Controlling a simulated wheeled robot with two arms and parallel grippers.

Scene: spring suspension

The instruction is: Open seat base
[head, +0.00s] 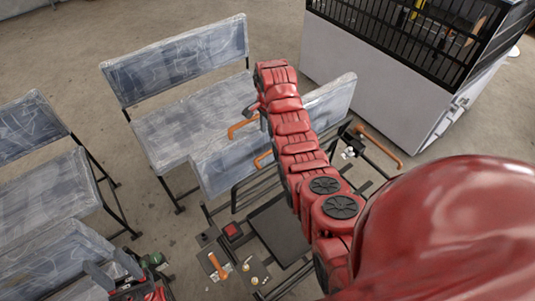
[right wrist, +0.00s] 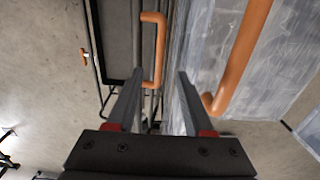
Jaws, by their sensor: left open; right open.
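The seat base frame shows in the head view as dark metal bars with a black plate (head: 280,230) and a red block (head: 232,229). A plastic-wrapped grey-blue seat panel (head: 225,170) stands behind it. Orange handles (head: 242,125) show on both sides of my right arm. My right gripper (right wrist: 158,78) is open; in its wrist view a smaller orange handle (right wrist: 160,48) lies beyond the gap between the fingers. A larger orange handle (right wrist: 240,55) is to the right. I cannot tell contact. My left gripper (head: 113,267) is open at lower left.
Wrapped benches (head: 185,115) stand at the left and upper left. A white cabinet with a black grille (head: 375,85) is at the upper right. My right arm covers the middle of the frame. Bare concrete floor (head: 275,25) lies behind.

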